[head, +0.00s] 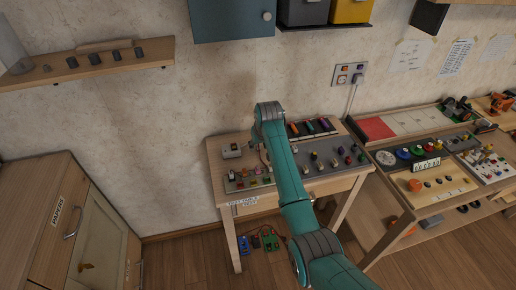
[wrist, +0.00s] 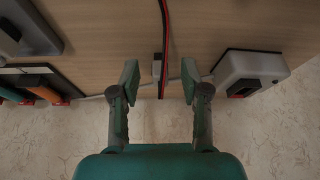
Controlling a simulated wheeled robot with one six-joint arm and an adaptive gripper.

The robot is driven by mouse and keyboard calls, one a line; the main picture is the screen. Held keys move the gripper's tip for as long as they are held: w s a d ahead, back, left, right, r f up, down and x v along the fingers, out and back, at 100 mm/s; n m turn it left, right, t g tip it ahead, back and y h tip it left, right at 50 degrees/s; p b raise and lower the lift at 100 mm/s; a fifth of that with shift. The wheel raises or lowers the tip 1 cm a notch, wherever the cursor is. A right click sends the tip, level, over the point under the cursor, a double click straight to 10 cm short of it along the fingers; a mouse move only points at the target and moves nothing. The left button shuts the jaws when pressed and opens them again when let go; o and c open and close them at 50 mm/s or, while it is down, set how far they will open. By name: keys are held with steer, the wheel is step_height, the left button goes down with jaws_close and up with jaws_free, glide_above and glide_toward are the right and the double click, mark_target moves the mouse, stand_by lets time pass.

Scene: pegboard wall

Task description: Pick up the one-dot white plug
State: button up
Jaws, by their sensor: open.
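I cannot make out a one-dot white plug for certain in either view. Small plugs of several colours stand on grey panels (head: 325,160) on the small wooden table (head: 216,160), too small in the head view to read any dots. My gripper (wrist: 159,80) is open and empty in the wrist view, its fingers apart above the table's wall-side edge. A small grey piece (wrist: 157,68) shows between the fingertips beside a red and black cable (wrist: 165,30).
A pale box with a dark slot (wrist: 252,72) is right of the fingers. A rack of coloured cylinders (wrist: 38,88) is at left. The plaster wall (wrist: 285,140) is close by. A second workbench (head: 400,225) stands right of the table, a wooden cabinet (head: 110,240) at left.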

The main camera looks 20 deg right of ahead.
steer(key=shift+w+f, duration=0.15)
steer(key=shift+f, duration=0.2)
jaws_close()
